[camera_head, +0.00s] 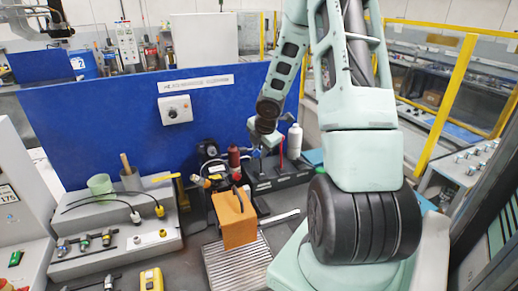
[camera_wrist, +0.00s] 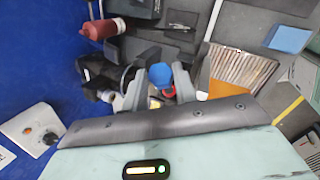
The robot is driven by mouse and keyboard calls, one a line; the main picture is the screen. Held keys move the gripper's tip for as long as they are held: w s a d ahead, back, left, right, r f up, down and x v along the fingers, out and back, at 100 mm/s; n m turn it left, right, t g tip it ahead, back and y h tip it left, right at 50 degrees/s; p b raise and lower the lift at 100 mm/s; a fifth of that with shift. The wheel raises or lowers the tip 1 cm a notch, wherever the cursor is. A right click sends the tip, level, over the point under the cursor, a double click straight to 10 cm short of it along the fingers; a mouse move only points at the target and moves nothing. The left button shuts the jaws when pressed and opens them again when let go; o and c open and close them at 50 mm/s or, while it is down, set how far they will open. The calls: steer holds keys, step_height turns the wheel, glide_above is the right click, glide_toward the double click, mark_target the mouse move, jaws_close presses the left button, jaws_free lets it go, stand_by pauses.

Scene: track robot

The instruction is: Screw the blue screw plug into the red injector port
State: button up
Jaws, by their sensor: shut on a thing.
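My gripper (camera_wrist: 160,74) is shut on the blue screw plug (camera_wrist: 161,76), whose round blue head shows between the two grey fingers in the wrist view. In the head view my gripper (camera_head: 257,152) is small and hangs at the back of the bench, beside a dark red bottle, with a bit of blue at its fingers. I cannot make out the red injector port for certain in either view. A small part with pale and yellowish surfaces shows just below the plug in the wrist view, partly hidden by the fingers and wrist.
The dark red bottle (camera_head: 233,157) and a white bottle (camera_head: 294,141) stand near my gripper. An orange block (camera_head: 235,218) stands in front, by a ribbed metal tray (camera_head: 232,268). A blue panel (camera_head: 110,125) closes off the back. A grey stepped fixture (camera_head: 115,240) is at left.

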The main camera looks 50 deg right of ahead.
mark_target(254, 156)
steer(key=a+f+b, duration=0.1)
steer(key=w+a+f+b, duration=0.1)
steer(key=shift+w+f+b, duration=0.1)
steer(key=shift+f+b, duration=0.15)
steer(key=shift+b, duration=0.15)
steer(key=shift+w+a+f+b, duration=0.45)
steer(key=shift+a+f+b, duration=0.35)
steer(key=shift+b, duration=0.2)
stand_by(1.0)
steer(key=shift+w+a+f+b, duration=0.45)
steer(key=shift+a+f+b, duration=0.15)
steer(key=shift+f+b, duration=0.15)
stand_by(0.5)
steer(key=o, duration=1.1)
steer(key=shift+c, duration=0.2)
